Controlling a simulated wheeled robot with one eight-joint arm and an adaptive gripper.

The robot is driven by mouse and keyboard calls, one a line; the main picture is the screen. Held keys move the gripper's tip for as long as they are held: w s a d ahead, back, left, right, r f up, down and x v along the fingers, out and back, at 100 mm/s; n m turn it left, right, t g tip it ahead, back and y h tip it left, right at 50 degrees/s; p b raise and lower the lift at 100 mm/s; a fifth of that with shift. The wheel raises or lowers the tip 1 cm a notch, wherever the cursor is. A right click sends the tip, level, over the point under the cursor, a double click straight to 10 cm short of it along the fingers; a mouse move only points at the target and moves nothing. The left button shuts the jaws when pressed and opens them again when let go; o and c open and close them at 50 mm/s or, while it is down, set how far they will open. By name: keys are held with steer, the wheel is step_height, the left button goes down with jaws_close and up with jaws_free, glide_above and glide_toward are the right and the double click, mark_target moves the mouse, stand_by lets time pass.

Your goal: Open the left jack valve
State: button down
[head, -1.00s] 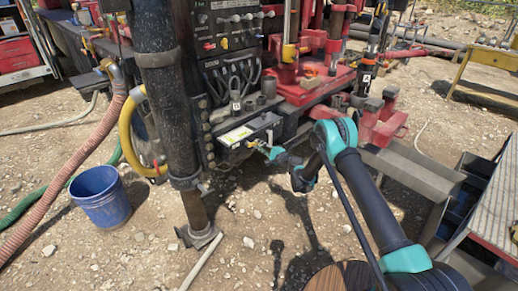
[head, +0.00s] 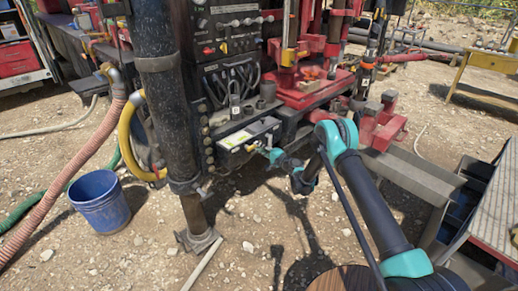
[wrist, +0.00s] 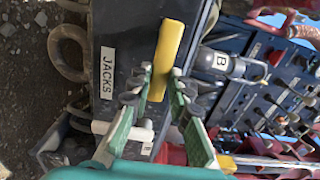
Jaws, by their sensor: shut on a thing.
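The jack valve box (head: 232,147) is a dark box with a pale label on its top, low on the rig's control side in the head view. Its white JACKS label (wrist: 107,73) is readable, turned sideways, in the wrist view. My gripper (wrist: 160,78) has its green fingers at this box, on either side of a yellow strip (wrist: 172,40). In the head view, my gripper (head: 268,152) meets the box's front right side, by a small yellow part (head: 250,147). It is shut on a valve lever; the held part is mostly hidden, and which lever it is cannot be told.
A thick black post (head: 165,105) stands left of the box, with a yellow hose (head: 133,130) behind it. A blue bucket (head: 101,201) stands on the gravel. Control levers (head: 240,22) are above. Red machinery (head: 305,88) and a grey beam (head: 415,175) lie right.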

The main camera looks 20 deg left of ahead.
steer(key=c, duration=1.4)
jaws_free()
steer(key=shift+d, duration=0.1)
steer(key=v, duration=0.7)
steer(key=shift+s+d, duration=0.15)
steer(key=shift+d, duration=0.05)
steer(key=d+r+n+h, duration=0.3)
steer(key=d+r, duration=0.6)
steer(key=r, duration=0.2)
steer(key=s+d+r+n+g+h, duration=0.1)
steer(key=s+d+r+h, duration=0.1)
steer(key=s+d+r, duration=0.35)
steer(key=s+d+r+h, duration=0.2)
steer(key=d, duration=0.7)
steer(key=s+d+f+g+h, duration=0.1)
steer(key=s+d+h, duration=0.8)
steer(key=s+d, duration=2.1)
steer(key=shift+s+d+f+g+h, duration=0.3)
steer(key=shift+s+f, duration=0.2)
steer(key=shift+f, duration=0.35)
